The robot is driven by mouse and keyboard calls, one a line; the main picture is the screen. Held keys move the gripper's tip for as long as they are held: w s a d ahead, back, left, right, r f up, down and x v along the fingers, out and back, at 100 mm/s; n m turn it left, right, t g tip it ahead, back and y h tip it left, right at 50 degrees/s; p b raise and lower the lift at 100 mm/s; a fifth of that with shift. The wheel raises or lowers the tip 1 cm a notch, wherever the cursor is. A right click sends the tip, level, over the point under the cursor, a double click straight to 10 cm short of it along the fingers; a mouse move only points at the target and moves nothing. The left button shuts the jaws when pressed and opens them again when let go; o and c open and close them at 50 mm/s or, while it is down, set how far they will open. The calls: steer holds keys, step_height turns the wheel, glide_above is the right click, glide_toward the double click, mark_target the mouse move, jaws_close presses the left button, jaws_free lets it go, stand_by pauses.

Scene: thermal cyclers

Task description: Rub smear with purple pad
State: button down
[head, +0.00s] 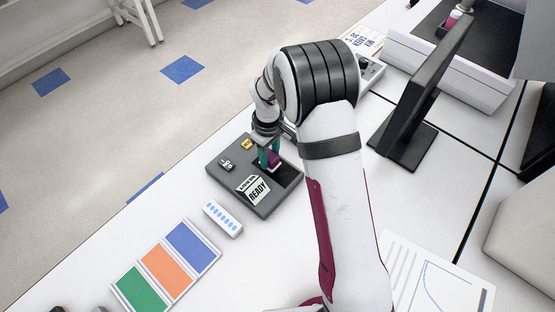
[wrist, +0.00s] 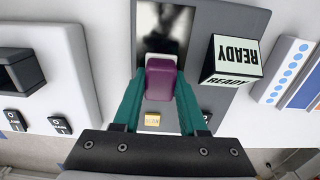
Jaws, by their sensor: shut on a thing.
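My gripper (wrist: 160,92) has teal fingers shut on the purple pad (wrist: 162,78), which shows a pale strip at its far edge. In the head view my gripper (head: 268,158) is over the grey device, with the purple pad (head: 274,159) between its fingers. The pad is at a dark glossy recessed panel (wrist: 165,28) in the device; I cannot tell whether it touches. Pale cloudy patches (wrist: 150,18) show on the panel, and I cannot tell smear from reflection. The panel (head: 291,174) is partly hidden by my gripper in the head view.
The grey device (head: 222,182) carries a READY sign (head: 253,190), a yellow button (head: 247,144) and a small switch block (head: 227,166). A white strip with blue dots (head: 222,219) and a coloured card (head: 166,265) lie nearby. A black upright screen (head: 420,95) stands right.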

mark_target(290, 179)
steer(key=shift+w+a, duration=1.1)
steer(key=shift+s+d, duration=3.55)
steer(key=shift+s+d+r, duration=0.1)
steer(key=shift+s+d, duration=0.05)
steer(key=shift+d, duration=0.05)
step_height(290, 179, up, 8)
steer(key=shift+a, duration=0.1)
